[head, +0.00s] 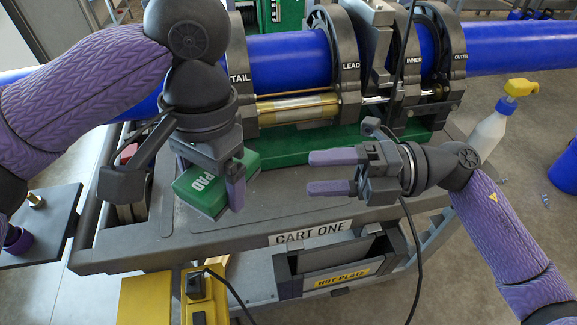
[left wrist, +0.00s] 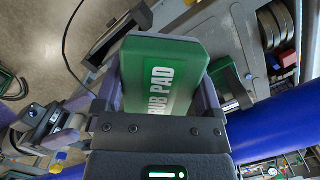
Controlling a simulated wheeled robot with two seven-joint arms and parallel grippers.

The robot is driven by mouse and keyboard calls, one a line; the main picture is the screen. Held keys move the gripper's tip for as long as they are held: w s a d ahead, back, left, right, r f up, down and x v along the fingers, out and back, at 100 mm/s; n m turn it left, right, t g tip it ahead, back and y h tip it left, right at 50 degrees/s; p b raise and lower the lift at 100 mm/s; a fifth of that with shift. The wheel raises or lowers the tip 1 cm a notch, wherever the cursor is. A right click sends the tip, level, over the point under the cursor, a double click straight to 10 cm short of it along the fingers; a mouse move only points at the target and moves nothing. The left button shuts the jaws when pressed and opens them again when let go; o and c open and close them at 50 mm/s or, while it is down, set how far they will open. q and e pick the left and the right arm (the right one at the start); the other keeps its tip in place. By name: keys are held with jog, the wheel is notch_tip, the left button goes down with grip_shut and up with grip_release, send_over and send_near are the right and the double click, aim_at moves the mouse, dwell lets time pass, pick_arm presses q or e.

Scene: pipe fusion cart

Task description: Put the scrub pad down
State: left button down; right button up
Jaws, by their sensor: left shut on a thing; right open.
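The scrub pad (head: 212,187) is a green block with white lettering and a grey underside. My left gripper (head: 212,178) is shut on it, with a purple finger on its near right side. The pad appears over the left part of the grey cart top; I cannot tell whether it touches the surface. In the left wrist view the scrub pad (left wrist: 162,78) sits between the fingers of my left gripper (left wrist: 158,95), with "UB PAD" readable. My right gripper (head: 333,172) is open and empty over the cart top, its fingers pointing left.
The cart top (head: 290,205) has bare room between the grippers. Behind it, blue pipe (head: 290,58) runs through grey clamp rings (head: 333,60) on a green base. A spray bottle (head: 494,120) with a yellow head stands at the right. A yellow box (head: 205,295) is below the front edge.

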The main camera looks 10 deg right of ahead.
aim_at(250, 178)
jog(key=a, duration=0.8)
jog(key=w+a, duration=0.1)
jog(key=a, duration=0.3)
jog(key=shift+w, duration=0.1)
jog(key=shift+f, duration=0.1)
grip_shut()
jog(key=shift+c, duration=0.5)
grip_release()
jog(key=shift+f, duration=0.1)
jog(key=shift+o, duration=0.5)
jog(key=s+d, duration=0.1)
jog(key=d, duration=1.1)
jog(key=shift+r, duration=0.2)
